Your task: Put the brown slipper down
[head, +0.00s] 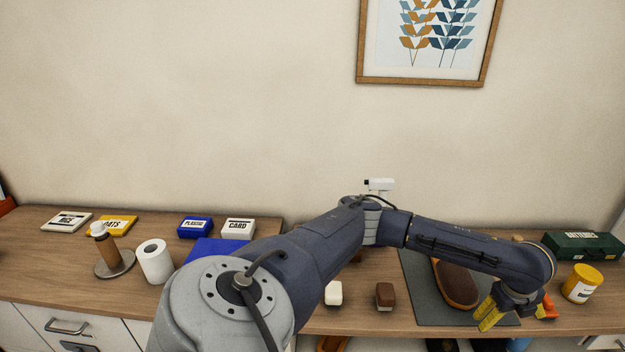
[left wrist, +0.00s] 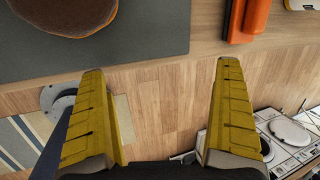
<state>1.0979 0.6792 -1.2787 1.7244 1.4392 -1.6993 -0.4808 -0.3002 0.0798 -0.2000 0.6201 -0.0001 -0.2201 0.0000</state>
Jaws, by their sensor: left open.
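The brown slipper (head: 456,284) lies on a dark grey mat (head: 424,308) on the right part of the wooden counter. Part of it is hidden behind my left forearm. In the left wrist view the slipper (left wrist: 65,15) shows at the top left edge, cut off by the frame, resting on the mat (left wrist: 130,42). My left gripper (head: 495,309) is beside the slipper, near the mat's front right part. The left wrist view shows its two yellow fingers (left wrist: 161,70) wide apart with nothing between them, clear of the slipper. My right gripper is not in view.
An orange object (head: 547,307) lies just right of the gripper. A yellow jar (head: 581,284) and a green box (head: 583,246) stand further right. A dark brown block (head: 385,296) and a white one (head: 333,293) sit left of the mat. A paper roll (head: 154,262) stands at the left.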

